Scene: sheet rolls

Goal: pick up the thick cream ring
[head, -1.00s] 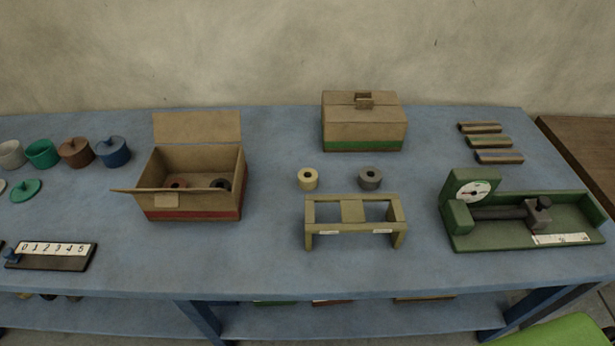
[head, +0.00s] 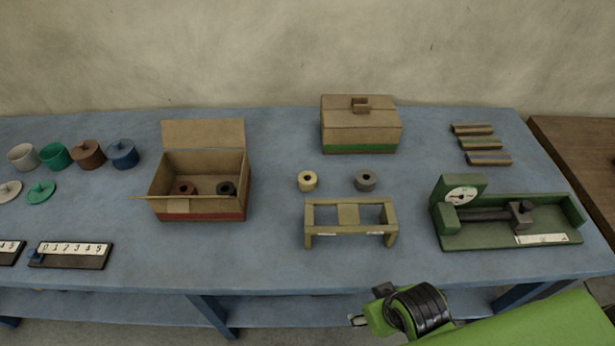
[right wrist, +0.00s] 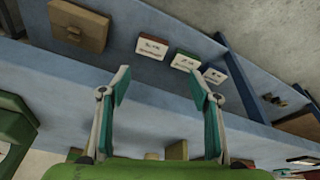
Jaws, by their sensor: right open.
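The thick cream ring (head: 307,181) sits on the blue table, behind the left part of a small olive stand (head: 348,213). A grey ring (head: 365,180) lies to its right, apart from it. My right gripper (head: 357,320) shows at the bottom of the head view, in front of the table's front edge and well short of the cream ring. In the right wrist view its two fingers (right wrist: 160,88) are spread apart with nothing between them. The cream ring cannot be made out in the right wrist view. My left gripper is not in view.
An open cardboard box (head: 200,207) holding a brown and a black ring stands left. A closed green-banded box (head: 361,135) stands behind the rings. A green dial gauge (head: 510,240) is at right. Cups and lids are far left.

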